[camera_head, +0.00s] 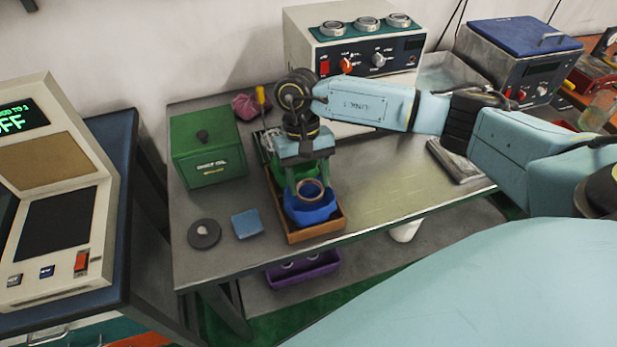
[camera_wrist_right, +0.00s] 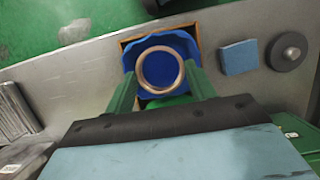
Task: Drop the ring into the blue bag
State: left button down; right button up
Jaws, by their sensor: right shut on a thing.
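A copper-coloured ring (camera_head: 310,190) is held between the fingers of my right gripper (camera_head: 308,182). The ring (camera_wrist_right: 161,69) also shows in the right wrist view, between the two green fingertips (camera_wrist_right: 160,82). The blue bag (camera_head: 312,212) sits in the front part of a wooden tray on the table, and its blue lining (camera_wrist_right: 176,42) shows around and through the ring. The ring is over the bag; its exact height above it is hard to tell. My left gripper is not in view.
The wooden tray (camera_head: 318,234) also holds a green bag (camera_head: 284,169) behind the blue one. A green box (camera_head: 208,152), a blue block (camera_head: 247,223) and a dark disc (camera_head: 204,234) stand left of it. A device with three rings (camera_head: 360,48) stands behind.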

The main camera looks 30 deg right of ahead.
aim_at(309, 186)
jog(key=shift+f+b, duration=0.25)
jog(key=shift+b, duration=0.1)
dwell(0.3)
dwell(0.7)
jog(key=o, duration=1)
jog(key=shift+o, duration=0.2)
jog(key=shift+r, duration=0.15)
jog(key=shift+r+p, duration=1.85)
jog(key=shift+r, duration=2.05)
